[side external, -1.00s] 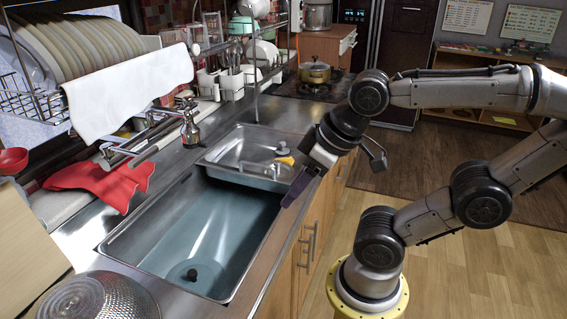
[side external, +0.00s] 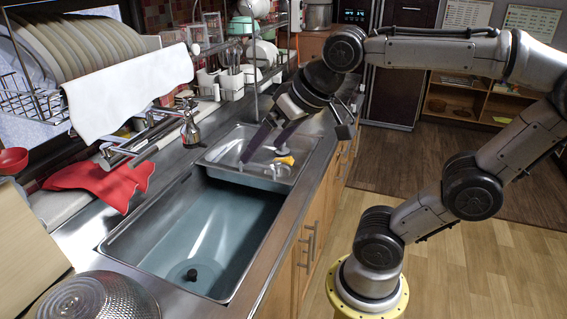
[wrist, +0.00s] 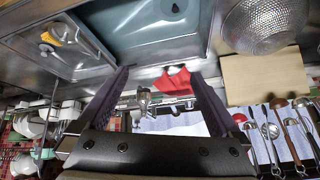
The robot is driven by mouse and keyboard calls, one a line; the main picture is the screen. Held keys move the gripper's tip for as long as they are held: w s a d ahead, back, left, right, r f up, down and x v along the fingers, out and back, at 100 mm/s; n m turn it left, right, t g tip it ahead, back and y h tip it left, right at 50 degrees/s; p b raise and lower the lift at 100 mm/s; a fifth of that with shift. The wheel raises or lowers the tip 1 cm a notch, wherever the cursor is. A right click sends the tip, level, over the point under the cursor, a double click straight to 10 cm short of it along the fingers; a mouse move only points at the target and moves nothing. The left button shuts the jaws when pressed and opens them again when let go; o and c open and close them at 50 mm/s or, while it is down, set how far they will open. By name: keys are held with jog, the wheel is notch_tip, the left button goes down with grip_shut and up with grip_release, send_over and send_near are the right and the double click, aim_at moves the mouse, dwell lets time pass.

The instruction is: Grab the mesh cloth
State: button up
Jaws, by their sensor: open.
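Two cloths show, and I cannot tell from their texture which is the mesh one. A red cloth (side external: 103,182) lies crumpled behind the sink, left of the faucet; it also shows in the wrist view (wrist: 174,82), between my fingers in the picture but apart from them. A white cloth (side external: 128,92) hangs over the front of the dish rack; part of it shows in the wrist view (wrist: 178,124), the rest hidden by my gripper. My gripper (side external: 260,157) is open and empty above the small sink basin, right of both cloths. Its two dark fingers are spread in the wrist view (wrist: 160,72).
The faucet (side external: 189,130) stands between my gripper and the red cloth. The large sink basin (side external: 205,230) is below. A dish rack (side external: 32,104) with plates is at upper left. A metal colander (side external: 92,298) and a board (side external: 25,240) are at front left.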

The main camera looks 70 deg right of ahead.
jog(key=w+d+r+m+h, duration=0.25)
jog(key=w+d+m, duration=0.25)
jog(key=w+d, duration=0.55)
jog(key=w+d+f+m+g, duration=0.1)
jog(key=w+d+m+g, duration=0.1)
jog(key=w+d, duration=0.45)
jog(key=m+g, duration=0.5)
jog(key=m, duration=0.1)
send_over(283, 159)
jog(key=a, duration=0.2)
notch_tip(283, 159, down, 30)
jog(key=shift+s+d+r, duration=0.1)
jog(key=shift+d+r, duration=0.05)
jog(key=shift+r, duration=0.05)
jog(key=shift+x, duration=2.9)
jog(key=shift+d, duration=0.1)
